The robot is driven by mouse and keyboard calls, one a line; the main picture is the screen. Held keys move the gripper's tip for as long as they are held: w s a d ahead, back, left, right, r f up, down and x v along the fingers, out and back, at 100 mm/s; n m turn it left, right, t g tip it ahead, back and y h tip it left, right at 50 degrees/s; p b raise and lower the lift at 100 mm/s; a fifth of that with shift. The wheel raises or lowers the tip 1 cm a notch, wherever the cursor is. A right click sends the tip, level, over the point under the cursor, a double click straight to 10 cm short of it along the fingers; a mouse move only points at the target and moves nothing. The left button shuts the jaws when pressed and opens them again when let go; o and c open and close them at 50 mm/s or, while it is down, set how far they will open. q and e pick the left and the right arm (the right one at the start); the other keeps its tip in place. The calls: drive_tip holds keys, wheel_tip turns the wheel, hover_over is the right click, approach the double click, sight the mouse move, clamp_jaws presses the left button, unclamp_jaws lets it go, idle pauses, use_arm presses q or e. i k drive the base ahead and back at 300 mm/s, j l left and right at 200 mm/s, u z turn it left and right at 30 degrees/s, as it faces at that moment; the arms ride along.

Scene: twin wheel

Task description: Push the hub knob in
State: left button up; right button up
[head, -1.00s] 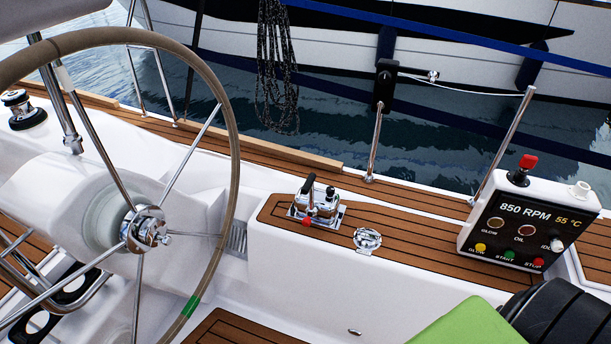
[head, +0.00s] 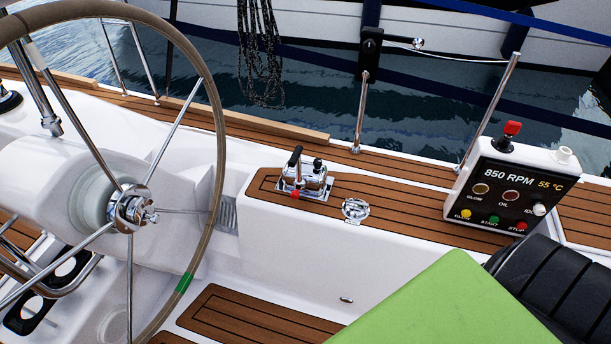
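The engine control (head: 309,182) is a chrome unit with a black-handled lever (head: 295,156), set on the teak-topped side ledge in the middle of the head view. A small red knob (head: 295,194) shows at the low front of it, by the base of the lever. I cannot tell whether this knob is pushed in or out. The steering wheel's chrome hub (head: 130,208) is at the left, with a small fitting at its centre. Neither of my grippers is in view, and nothing touches the lever or the red knob.
The large wheel rim (head: 222,150) stands left of the engine control. A round chrome fitting (head: 355,210) lies just right of it. An engine panel (head: 509,193) reading 850 RPM stands further right. A green flat surface (head: 440,310) fills the lower right. Metal rail posts (head: 361,110) line the deck edge.

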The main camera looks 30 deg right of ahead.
sight(295, 193)
drive_tip(key=i+z, duration=0.15)
drive_tip(key=z, duration=0.55)
